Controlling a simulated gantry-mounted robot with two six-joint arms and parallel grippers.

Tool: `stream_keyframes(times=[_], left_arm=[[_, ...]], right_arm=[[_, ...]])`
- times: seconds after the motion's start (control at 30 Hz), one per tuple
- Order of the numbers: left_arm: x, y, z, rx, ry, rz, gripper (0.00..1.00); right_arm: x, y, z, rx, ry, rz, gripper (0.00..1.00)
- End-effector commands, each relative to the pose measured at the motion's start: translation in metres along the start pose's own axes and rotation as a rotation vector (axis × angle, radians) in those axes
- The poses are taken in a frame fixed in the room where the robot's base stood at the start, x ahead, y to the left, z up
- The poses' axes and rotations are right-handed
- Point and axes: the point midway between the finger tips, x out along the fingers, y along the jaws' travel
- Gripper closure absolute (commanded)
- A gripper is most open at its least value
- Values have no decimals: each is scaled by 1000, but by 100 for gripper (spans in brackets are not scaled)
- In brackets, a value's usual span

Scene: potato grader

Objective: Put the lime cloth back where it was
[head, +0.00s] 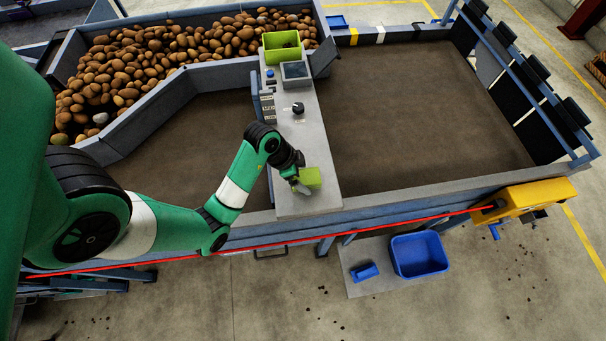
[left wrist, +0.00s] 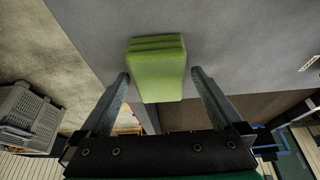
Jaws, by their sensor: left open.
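The lime cloth (head: 310,178) is a folded green pad at the near end of the grey control panel (head: 300,205). The left wrist view shows its folded layers (left wrist: 158,75) against the grey panel surface. My left gripper (head: 300,186) is at the cloth, with its fingers apart. In the left wrist view the cloth lies between the two fingertips, with a small gap on the right side; I cannot tell whether the left finger touches it. My right gripper is not in view.
A lime bin (head: 282,54), a small screen (head: 296,70) and a black knob (head: 298,108) are farther along the panel. Brown belts lie on both sides. A red cord (head: 380,220) runs along the front. A blue crate (head: 419,256) stands below.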

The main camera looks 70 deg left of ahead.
Motion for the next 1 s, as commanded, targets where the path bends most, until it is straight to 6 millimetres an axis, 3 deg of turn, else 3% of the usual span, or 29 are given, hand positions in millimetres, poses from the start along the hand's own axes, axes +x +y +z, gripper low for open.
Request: stream_keyframes(times=[0.17,0.3,0.43,0.63,1.0], left_arm=[[-41,-1,-3,-1,5,-5,0],[-82,0,-4,-2,0,-2,0],[-104,0,-4,-2,0,-1,0],[-118,0,-2,-1,1,-1,0],[-117,0,0,0,1,-1,0]], right_arm=[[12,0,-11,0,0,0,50],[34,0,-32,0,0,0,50],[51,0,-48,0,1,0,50],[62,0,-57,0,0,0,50],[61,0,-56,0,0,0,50]])
